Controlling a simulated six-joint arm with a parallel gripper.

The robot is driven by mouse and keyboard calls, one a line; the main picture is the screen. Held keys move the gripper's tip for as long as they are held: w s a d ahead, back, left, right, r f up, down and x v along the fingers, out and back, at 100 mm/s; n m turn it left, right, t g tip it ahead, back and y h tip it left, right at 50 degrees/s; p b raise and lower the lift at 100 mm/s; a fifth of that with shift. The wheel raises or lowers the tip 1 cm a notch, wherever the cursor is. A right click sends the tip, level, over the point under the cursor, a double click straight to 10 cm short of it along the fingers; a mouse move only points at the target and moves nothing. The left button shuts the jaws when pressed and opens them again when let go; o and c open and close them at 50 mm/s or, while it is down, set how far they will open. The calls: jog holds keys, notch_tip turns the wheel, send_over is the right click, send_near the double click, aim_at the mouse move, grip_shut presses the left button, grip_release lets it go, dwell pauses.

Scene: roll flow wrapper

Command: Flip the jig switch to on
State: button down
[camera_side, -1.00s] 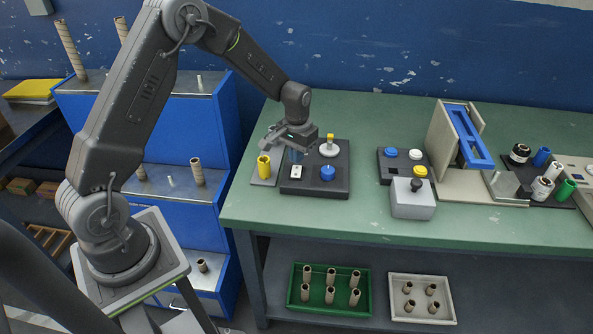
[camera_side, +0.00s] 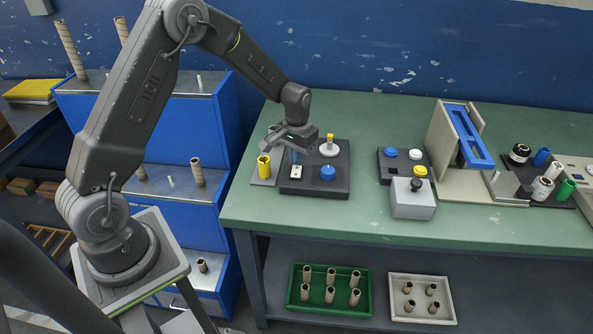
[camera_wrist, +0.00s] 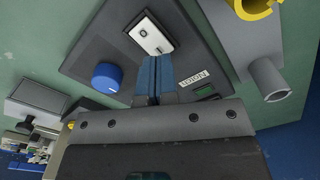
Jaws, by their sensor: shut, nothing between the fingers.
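The jig is a dark panel (camera_side: 337,189) near the left end of the green bench. It carries a white switch plate (camera_side: 296,172) with a small dark element. In the wrist view this white switch (camera_wrist: 151,36) lies just beyond the fingertips. My gripper (camera_side: 296,157) hangs over the panel's left side. In the wrist view its blue-grey fingers (camera_wrist: 155,66) are together with nothing between them, pointing at the near edge of the switch plate. I cannot tell whether the fingertips touch it, or which way the switch is set.
On the same panel are a blue knob (camera_side: 327,173) and a yellow-topped post on a white disc (camera_side: 329,147). A yellow roll holder (camera_side: 264,168) stands close on the left.

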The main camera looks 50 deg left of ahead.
aim_at(297, 167)
jog(key=shift+f, duration=1.15)
dwell(0.4)
jog(key=shift+r, duration=3.55)
